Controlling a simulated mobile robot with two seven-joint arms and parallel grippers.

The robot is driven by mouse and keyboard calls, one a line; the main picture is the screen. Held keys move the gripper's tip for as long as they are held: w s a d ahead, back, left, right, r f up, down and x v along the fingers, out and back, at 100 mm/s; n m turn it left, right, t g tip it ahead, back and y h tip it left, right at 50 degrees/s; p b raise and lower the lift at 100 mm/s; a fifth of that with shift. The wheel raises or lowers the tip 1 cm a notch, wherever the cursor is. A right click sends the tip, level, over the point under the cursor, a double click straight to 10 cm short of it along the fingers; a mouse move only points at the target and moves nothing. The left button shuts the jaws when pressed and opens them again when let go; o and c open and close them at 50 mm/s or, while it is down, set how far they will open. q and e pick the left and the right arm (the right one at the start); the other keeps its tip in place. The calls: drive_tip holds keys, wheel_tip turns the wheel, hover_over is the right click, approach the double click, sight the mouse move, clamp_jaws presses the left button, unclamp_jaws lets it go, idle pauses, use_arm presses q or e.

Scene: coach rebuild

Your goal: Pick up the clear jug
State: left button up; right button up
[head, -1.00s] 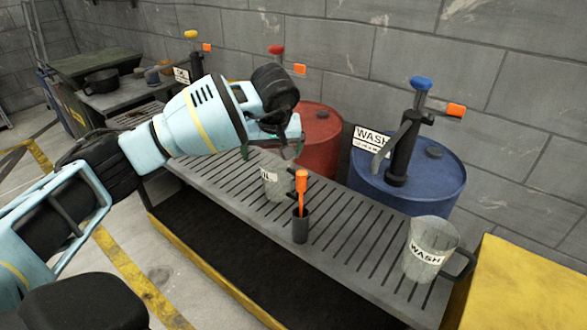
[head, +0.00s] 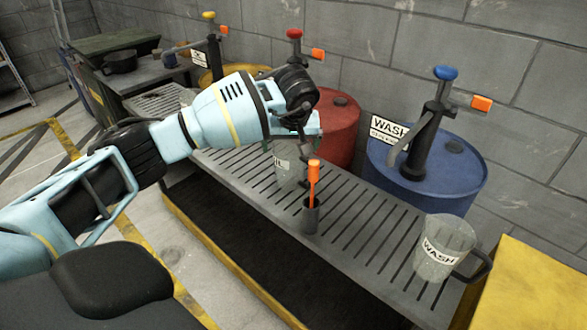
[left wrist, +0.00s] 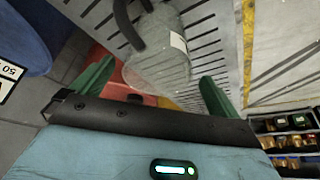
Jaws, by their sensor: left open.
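A clear jug (head: 288,172) with a white label, its visible letters ending in "IL", stands on the slatted bench behind an orange-handled tool. My left gripper (head: 303,138) is at its top and partly hides it. In the left wrist view the jug (left wrist: 160,65), with a dark handle and white label, lies between the spread green fingers of my open left gripper (left wrist: 157,85). I see no clear contact. A second clear jug (head: 445,248), labelled "WASH", stands at the right end of the bench. My right gripper is not in view.
The orange-handled tool (head: 313,178) stands in a grey holder (head: 310,217) just in front of the near jug. A red drum (head: 338,125) and a blue drum (head: 425,185) with pumps stand behind the bench (head: 350,240). A yellow block (head: 525,285) is at the right.

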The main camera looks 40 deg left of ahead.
sight(290, 150)
use_arm(q)
drive_tip(key=x, duration=0.3)
drive_tip(key=c, duration=1.3)
drive_tip(key=shift+w+r, duration=0.1)
